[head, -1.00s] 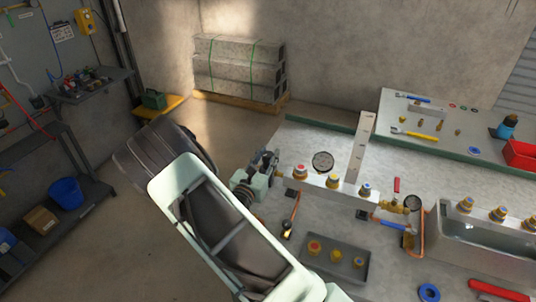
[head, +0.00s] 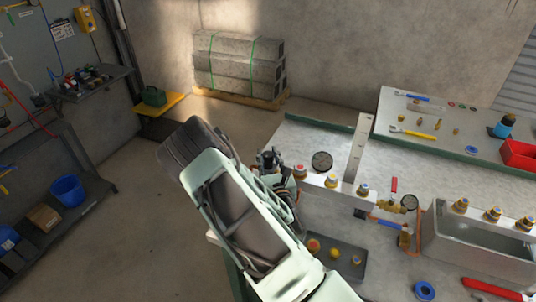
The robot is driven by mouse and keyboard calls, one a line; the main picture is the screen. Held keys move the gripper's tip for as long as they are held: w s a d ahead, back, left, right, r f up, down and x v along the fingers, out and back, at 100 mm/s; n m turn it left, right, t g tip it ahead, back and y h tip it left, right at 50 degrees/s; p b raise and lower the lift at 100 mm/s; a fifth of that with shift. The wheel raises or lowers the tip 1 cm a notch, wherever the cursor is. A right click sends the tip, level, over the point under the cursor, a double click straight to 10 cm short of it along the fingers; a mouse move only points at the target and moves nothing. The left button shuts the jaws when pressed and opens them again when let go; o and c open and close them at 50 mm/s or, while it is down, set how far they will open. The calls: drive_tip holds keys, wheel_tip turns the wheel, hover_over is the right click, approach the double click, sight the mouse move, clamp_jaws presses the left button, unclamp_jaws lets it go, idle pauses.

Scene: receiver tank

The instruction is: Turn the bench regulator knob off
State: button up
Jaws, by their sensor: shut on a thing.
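My gripper (head: 284,180) is at the left end of the pale manifold block (head: 347,189) on the bench, next to its red-topped fitting (head: 300,170). Its jaws are closed on the bench regulator knob, as far as the position shows. My arm and wrist cover most of the contact, so the knob's shape and angle are hidden.
A dark tray (head: 345,275) with small knobs lies in front. A gauge (head: 409,203), a red handle (head: 395,186) and a metal tank (head: 470,250) stand to the right. The upright plate (head: 360,145) rises behind the block.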

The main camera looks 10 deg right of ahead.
drive_tip(key=shift+r, duration=0.1)
drive_tip(key=o, duration=1.2)
drive_tip(key=s, duration=1.2)
